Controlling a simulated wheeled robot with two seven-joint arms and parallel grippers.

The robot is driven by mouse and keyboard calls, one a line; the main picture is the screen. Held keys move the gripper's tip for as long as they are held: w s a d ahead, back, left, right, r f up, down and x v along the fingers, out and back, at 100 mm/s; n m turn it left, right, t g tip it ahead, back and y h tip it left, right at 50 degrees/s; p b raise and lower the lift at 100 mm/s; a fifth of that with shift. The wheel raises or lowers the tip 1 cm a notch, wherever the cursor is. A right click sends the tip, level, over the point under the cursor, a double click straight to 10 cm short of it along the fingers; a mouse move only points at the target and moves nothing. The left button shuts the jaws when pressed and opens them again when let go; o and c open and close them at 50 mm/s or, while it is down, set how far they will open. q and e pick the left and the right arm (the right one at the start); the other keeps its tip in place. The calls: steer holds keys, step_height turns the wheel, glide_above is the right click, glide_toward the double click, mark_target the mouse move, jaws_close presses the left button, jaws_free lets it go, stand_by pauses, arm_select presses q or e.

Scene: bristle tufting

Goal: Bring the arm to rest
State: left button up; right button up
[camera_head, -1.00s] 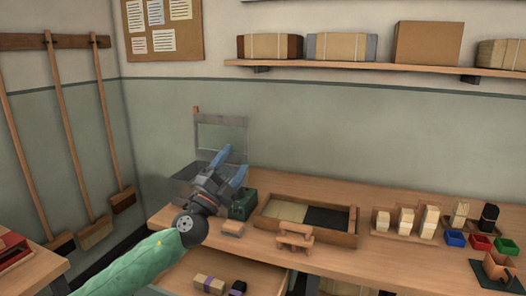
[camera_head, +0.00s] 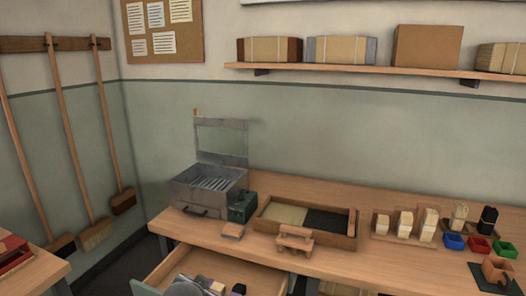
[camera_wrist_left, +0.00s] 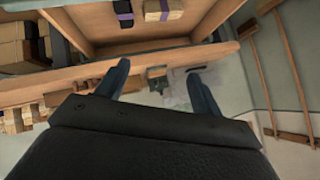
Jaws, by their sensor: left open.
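My left gripper shows in the left wrist view (camera_wrist_left: 158,88), with its two blue fingers spread apart and nothing between them. In the head view only a bit of my left arm shows at the bottom edge, low by the open drawer (camera_head: 165,268). The drawer holds several banded bundles (camera_head: 186,287), partly hidden; two of them also show in the left wrist view. My right gripper is in neither view.
On the bench stand a grey metal box with its lid up (camera_head: 205,190), a green box (camera_head: 242,207), a divided wooden tray (camera_head: 350,226) and several bristle blocks and coloured bins (camera_head: 454,241). Brooms (camera_head: 110,130) hang on the left wall.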

arm_select(q)
steer(key=s+d+f+n+g, duration=0.1)
steer(key=s+f+g, duration=0.1)
steer(key=s+f, duration=0.5)
steer(key=s+f+n+g+h+p, duration=0.1)
steer(key=s+f+g, duration=0.2)
steer(key=s+f, duration=0.4)
steer(key=s+d+f+n+g+h, duration=0.1)
steer(key=s+f, duration=0.6)
steer(key=s, duration=1.1)
steer(key=shift+d+f+g+p, duration=0.3)
steer(key=shift+d+g+p, duration=0.05)
steer(key=shift+g, duration=0.45)
